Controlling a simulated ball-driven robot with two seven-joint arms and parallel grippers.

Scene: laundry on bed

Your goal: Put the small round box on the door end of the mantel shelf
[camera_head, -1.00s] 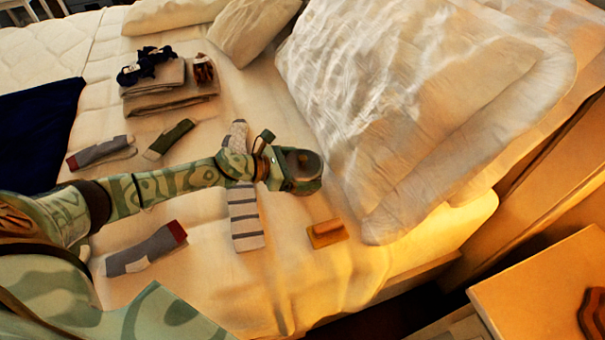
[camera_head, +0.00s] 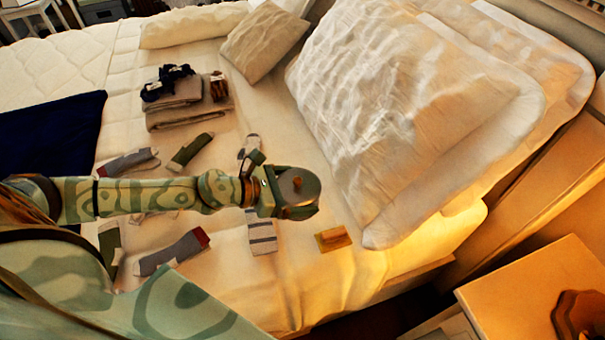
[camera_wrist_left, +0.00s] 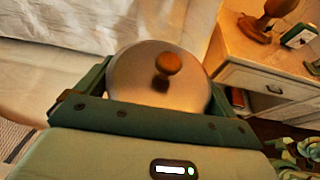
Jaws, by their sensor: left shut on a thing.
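The small round box (camera_wrist_left: 150,78) is grey with a round brown knob on its lid. It sits between the fingers of my left gripper (camera_wrist_left: 155,90) in the left wrist view, and the gripper is shut on it. In the head view the left gripper (camera_head: 294,190) holds the box (camera_head: 298,184) above the bed, in front of the pillows. The gripper hides part of the box's sides. The mantel shelf and the door cannot be made out in these frames. My right gripper is not in view.
A wooden nightstand (camera_head: 520,290) with a brown object (camera_head: 580,318) stands at lower right.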

